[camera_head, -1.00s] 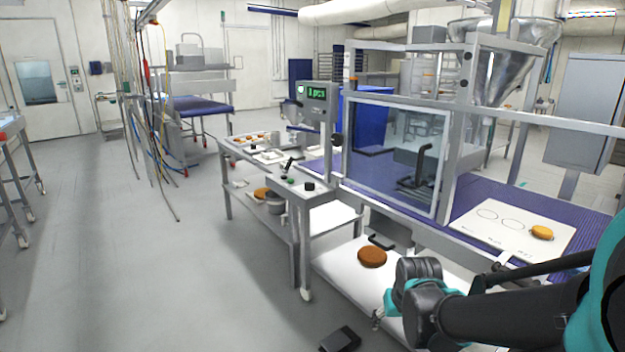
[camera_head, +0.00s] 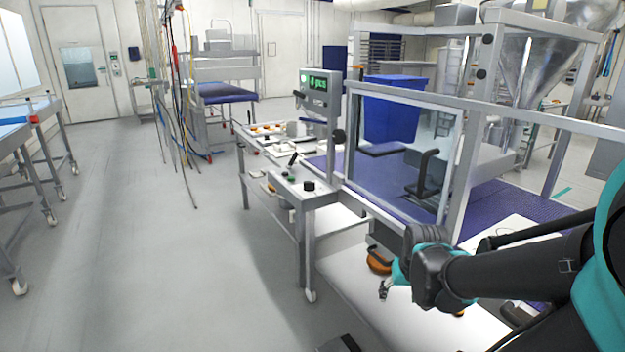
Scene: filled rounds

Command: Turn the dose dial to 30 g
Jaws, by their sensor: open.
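A black round knob (camera_head: 309,186) stands on the grey control ledge at the near end of the line, beside a green button (camera_head: 289,178) and a small black lever (camera_head: 294,158). Another dark knob (camera_head: 338,136) sits at the side of the display post. I cannot read a dose scale or tell which knob is the dose dial. The display (camera_head: 317,83) glows green and seems to read "0 pcs". My gripper (camera_head: 385,290) is open and empty, low and to the right of the ledge, apart from both knobs. The arm hides part of the lower shelf.
A clear guard with a black handle (camera_head: 423,175) stands right of the ledge, over the purple belt (camera_head: 490,212). A brown round (camera_head: 378,262) lies on the white lower shelf (camera_head: 345,273), partly behind my gripper. Open floor (camera_head: 180,265) lies to the left.

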